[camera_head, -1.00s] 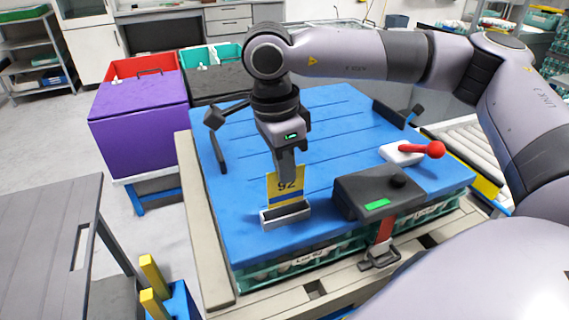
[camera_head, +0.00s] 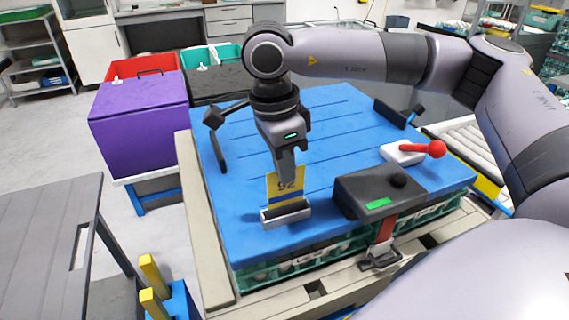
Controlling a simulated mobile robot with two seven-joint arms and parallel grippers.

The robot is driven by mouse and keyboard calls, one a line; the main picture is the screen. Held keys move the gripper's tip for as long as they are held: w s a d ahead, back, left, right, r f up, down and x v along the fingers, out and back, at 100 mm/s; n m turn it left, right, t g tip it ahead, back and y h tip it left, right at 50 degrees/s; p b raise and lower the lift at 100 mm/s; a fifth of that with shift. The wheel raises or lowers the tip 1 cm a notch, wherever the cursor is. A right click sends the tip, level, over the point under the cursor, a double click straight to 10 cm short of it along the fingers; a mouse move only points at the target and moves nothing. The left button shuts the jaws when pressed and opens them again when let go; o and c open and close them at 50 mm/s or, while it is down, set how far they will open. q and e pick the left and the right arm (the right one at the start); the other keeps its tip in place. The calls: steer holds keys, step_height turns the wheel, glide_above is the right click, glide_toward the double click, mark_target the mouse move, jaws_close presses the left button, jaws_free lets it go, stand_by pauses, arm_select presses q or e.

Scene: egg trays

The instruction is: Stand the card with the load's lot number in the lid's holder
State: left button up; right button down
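The card (camera_head: 285,184) is yellow with a blue band and reads 92. It stands roughly upright at the small metal holder (camera_head: 285,216) near the front of the blue lid (camera_head: 240,195). Its lower edge meets the holder's top; I cannot see how deep it sits in the slot. My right gripper (camera_head: 286,174) points down from above, with its fingers closed on the card's upper edge. A label on the green trays (camera_head: 303,258) under the lid seems to read Lot 92, though it is small. My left gripper is not in view.
A black box with a green light (camera_head: 380,192) and a white block with a red-knobbed lever (camera_head: 403,153) sit right of the holder. A red strap with a buckle (camera_head: 385,240) hangs in front. Yellow-tipped posts (camera_head: 152,275) stand front left.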

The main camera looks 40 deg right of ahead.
steer(key=shift+f+b, duration=1.7)
steer(key=shift+f, duration=0.35)
steer(key=c, duration=1.2)
jaws_free()
steer(key=shift+c, duration=0.2)
steer(key=r, duration=0.7)
steer(key=shift+w+a+r, duration=0.1)
steer(key=shift+a, duration=0.3)
